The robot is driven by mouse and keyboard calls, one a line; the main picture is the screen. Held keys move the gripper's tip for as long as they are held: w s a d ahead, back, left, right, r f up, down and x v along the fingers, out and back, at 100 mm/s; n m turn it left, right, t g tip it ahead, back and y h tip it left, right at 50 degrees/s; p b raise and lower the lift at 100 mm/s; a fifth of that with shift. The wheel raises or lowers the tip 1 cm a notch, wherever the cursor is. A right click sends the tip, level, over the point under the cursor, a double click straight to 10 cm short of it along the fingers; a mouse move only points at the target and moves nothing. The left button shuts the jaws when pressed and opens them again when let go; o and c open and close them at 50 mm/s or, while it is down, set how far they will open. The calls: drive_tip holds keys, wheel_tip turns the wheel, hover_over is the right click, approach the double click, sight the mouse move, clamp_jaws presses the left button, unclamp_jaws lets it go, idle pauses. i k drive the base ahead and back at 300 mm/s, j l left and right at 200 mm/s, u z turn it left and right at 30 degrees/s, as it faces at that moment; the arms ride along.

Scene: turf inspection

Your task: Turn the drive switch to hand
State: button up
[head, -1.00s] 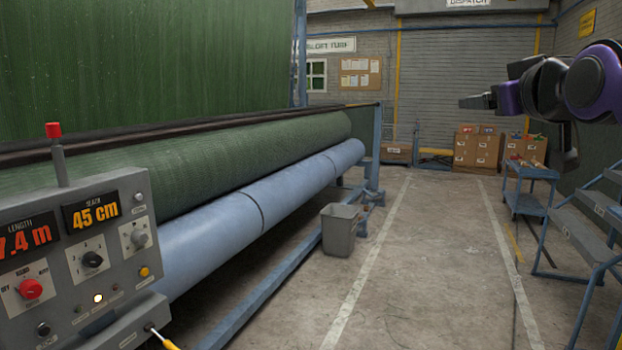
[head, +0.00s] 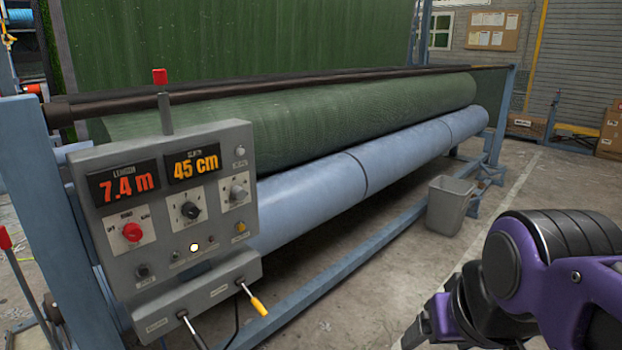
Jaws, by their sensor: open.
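A grey control panel (head: 165,205) stands at the left in the head view. It has a red knob (head: 132,232) on a white plate at the left, a black knob (head: 190,210) in the middle and a grey knob (head: 238,192) at the right. The plate around the red knob carries small labels, probably the drive switch's, too small to read surely. My gripper (head: 416,333) is at the bottom edge, right of the panel and well apart from it. It is open, seen partly, with nothing visible in it.
Displays on the panel read 7.4 m and 45 cm. Two levers, one yellow-handled (head: 258,306), stick out below. A blue roller (head: 400,150) and a green turf roll (head: 350,115) run behind. A grey bin (head: 449,205) stands on the floor. Open floor lies right of the frame.

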sight(132, 231)
drive_tip(key=u, duration=1.25)
